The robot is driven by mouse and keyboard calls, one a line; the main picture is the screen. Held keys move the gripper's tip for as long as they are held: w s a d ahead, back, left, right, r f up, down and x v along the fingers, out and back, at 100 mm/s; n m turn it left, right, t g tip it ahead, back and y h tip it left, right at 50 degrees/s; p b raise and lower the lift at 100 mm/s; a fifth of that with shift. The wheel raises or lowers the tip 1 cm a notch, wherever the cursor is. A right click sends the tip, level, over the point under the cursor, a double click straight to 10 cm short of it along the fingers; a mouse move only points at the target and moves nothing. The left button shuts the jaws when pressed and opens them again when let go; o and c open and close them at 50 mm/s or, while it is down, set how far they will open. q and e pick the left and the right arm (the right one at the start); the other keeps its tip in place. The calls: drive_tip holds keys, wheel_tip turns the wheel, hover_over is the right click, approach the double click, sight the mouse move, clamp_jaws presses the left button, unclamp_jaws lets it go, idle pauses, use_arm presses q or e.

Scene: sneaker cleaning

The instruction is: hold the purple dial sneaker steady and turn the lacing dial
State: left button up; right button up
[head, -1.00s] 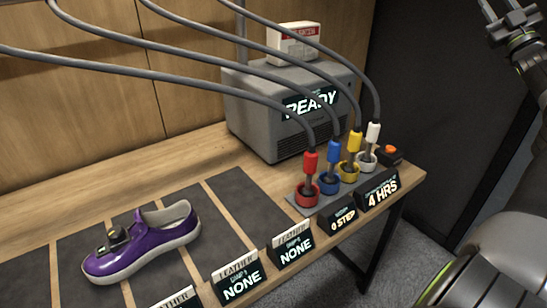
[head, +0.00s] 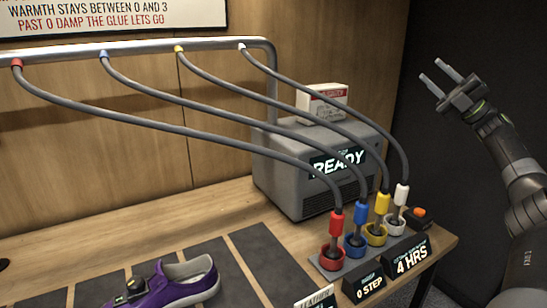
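The purple sneaker (head: 177,285) with its pale sole sits on a dark strip of the bench at the bottom left of the head view. Its lower part is cut off by the picture edge. The black lacing dial (head: 137,287) shows on top of the shoe. My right gripper (head: 438,78) is raised at the upper right, far from the shoe, with its two fingers apart and nothing between them. My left gripper is not in view.
A grey machine (head: 318,170) reading READY stands at the back. Red, blue, yellow and white hoses run from an overhead pipe (head: 140,47) to coloured holders (head: 332,257) at the right. Signs (head: 411,259) line the front edge. Dark strips beside the shoe are bare.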

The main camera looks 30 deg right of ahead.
drive_tip(key=w+a+f+n+g+y, duration=0.1)
drive_tip(key=w+a+f+n+g, duration=0.5)
drive_tip(key=a, duration=0.7)
drive_tip(key=w+a+f+n+g+y, duration=0.1)
drive_tip(key=w+a+f+n+g, duration=0.5)
drive_tip(key=a, duration=0.6)
drive_tip(key=w+a+f+n+g+y, duration=0.1)
drive_tip(key=w+a+f+n+g, duration=0.25)
drive_tip(key=w+a+n, duration=0.7)
drive_tip(key=s+a+f+n+g+h, duration=0.25)
drive_tip(key=a+f, duration=0.45)
drive_tip(key=f, duration=0.4)
drive_tip(key=s+a+f+n+g+h, duration=0.25)
drive_tip(key=a+f, duration=0.45)
drive_tip(key=f, duration=0.4)
drive_tip(key=shift+y, duration=0.3)
drive_tip(key=x, duration=1.1)
drive_tip(key=shift+s+a, duration=0.25)
clamp_jaws()
